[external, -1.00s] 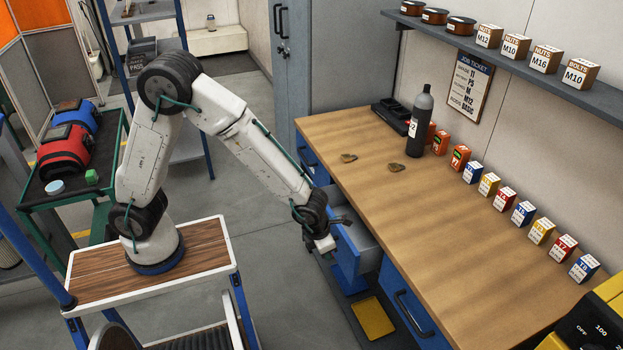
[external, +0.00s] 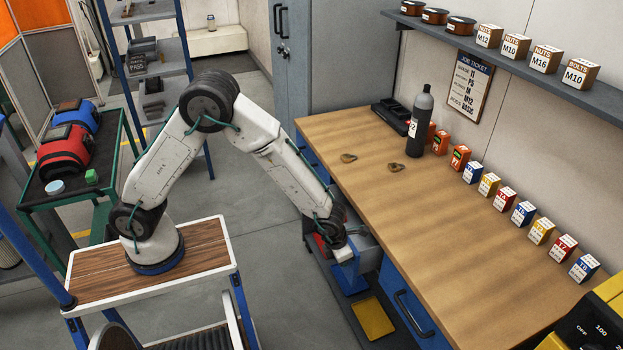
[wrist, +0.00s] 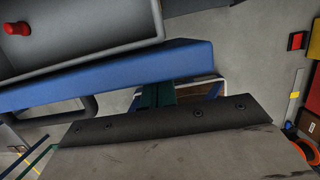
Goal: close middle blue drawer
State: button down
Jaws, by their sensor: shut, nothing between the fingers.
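The blue drawer is pulled out from the workbench; its blue front (external: 349,277) shows below my gripper, and part of its grey inside (external: 361,240) shows to the right. In the wrist view the blue front (wrist: 120,72) crosses the picture, with the dark handle (wrist: 92,108) below it. The grey inside (wrist: 95,48) is at upper left and holds a small red item (wrist: 17,28). My gripper (external: 345,254) is shut and empty, over or against the drawer front; contact cannot be told. My wrist covers part of the drawer.
The wooden worktop (external: 440,230) is just right of my wrist. Another blue front with a dark handle (external: 413,314) is nearer the camera. A yellow plate (external: 373,318) lies low beside the bench.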

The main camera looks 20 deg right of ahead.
aim_at(362, 254)
jog(key=d, duration=0.6)
jog(key=shift+d, duration=0.4)
jog(key=shift+a, duration=0.1)
